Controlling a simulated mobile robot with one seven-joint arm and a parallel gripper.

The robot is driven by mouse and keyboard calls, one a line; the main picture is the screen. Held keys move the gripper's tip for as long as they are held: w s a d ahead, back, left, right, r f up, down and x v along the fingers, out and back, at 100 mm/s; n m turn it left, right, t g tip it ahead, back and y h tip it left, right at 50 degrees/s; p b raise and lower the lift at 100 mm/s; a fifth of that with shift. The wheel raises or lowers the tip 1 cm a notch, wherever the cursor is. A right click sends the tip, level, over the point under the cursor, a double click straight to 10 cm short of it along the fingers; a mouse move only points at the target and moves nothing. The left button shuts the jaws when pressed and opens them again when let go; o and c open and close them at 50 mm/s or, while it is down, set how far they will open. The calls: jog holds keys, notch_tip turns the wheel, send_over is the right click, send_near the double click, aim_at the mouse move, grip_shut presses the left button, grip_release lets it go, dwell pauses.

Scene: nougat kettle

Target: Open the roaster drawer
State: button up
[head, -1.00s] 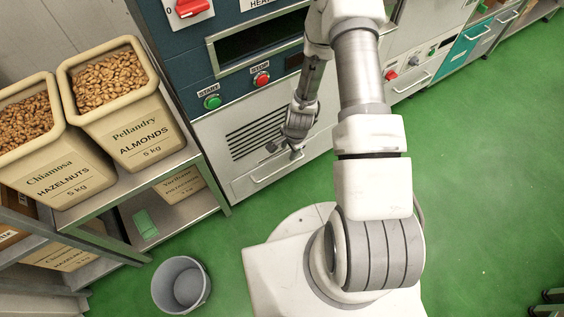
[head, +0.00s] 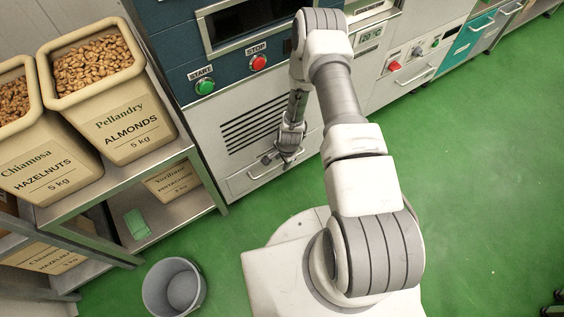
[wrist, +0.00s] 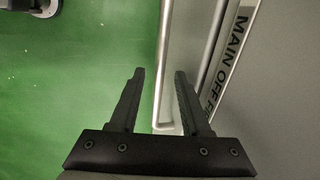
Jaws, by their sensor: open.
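The roaster is the blue-and-grey machine with START and STOP buttons, and its drawer (head: 236,187) is the low grey front under the vent slots. The drawer looks shut. Its bar handle (head: 257,175) is partly hidden by my gripper (head: 279,159) in the head view. In the wrist view, my gripper (wrist: 161,74) is open, with its two black fingers apart. The handle (wrist: 161,90) runs lengthwise through the gap between the fingertips there. I cannot tell whether either finger touches it.
A shelf (head: 108,184) with nut bins, including an almonds bin (head: 118,127), stands left of the roaster. A grey bucket (head: 174,287) is on the floor. Other machines (head: 405,72) line the wall to the right. The green floor (head: 480,180) at right is clear.

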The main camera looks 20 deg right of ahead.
grip_shut()
dwell(1.5)
